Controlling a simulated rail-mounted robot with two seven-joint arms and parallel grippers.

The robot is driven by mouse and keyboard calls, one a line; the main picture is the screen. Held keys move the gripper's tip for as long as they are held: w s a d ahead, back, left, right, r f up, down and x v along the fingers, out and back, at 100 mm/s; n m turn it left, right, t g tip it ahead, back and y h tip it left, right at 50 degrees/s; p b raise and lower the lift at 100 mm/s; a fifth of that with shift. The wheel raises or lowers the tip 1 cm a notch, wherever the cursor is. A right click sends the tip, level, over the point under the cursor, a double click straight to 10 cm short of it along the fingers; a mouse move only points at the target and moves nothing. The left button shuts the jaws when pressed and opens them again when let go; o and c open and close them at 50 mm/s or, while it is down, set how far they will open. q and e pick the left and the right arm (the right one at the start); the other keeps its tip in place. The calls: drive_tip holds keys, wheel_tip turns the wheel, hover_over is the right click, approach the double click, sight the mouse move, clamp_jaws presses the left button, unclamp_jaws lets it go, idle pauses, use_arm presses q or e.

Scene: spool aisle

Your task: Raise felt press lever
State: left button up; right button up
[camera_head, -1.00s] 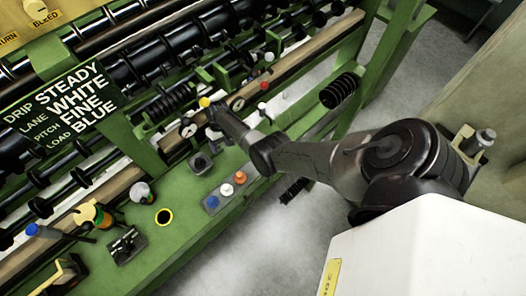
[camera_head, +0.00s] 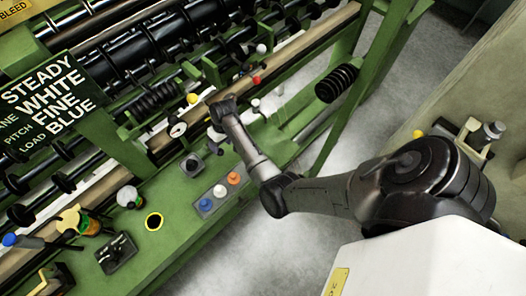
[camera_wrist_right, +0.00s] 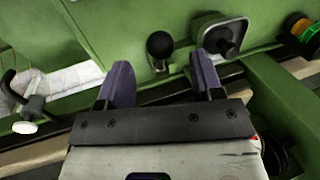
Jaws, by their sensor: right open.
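My right gripper (camera_head: 222,108) is over the green machine's front rail in the head view, near a yellow knob (camera_head: 193,98) and a round white dial (camera_head: 178,130). In the right wrist view the gripper (camera_wrist_right: 162,75) is open, its two fingers apart and empty. A black ball knob (camera_wrist_right: 159,45) shows just beyond and between the fingertips, apart from them. I cannot tell for sure which part is the felt press lever. A red knob (camera_head: 257,79) and a white knob (camera_head: 261,48) stand farther along the rail. My left gripper is not in view.
A button box (camera_head: 221,191) with blue, white and orange buttons sits on the green ledge. A dark square fitting (camera_head: 192,165) is beside it. A lettered sign (camera_head: 47,95) stands at left. In the wrist view a white-tipped handle (camera_wrist_right: 25,127) is at left. Open floor lies at right.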

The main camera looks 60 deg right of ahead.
drive_tip(key=s+d+r+n+h+p, duration=0.1)
drive_tip(key=s+r+h+p, duration=0.2)
drive_tip(key=s+r+p, duration=0.75)
drive_tip(key=s+a+r+n+t+h+p, duration=0.1)
drive_tip(key=s+a+r+p, duration=0.3)
drive_tip(key=s+r, duration=0.5)
drive_tip(key=shift+s+a+n+t+p, duration=0.4)
drive_tip(key=shift+a+n, duration=0.2)
drive_tip(key=shift+a, duration=0.45)
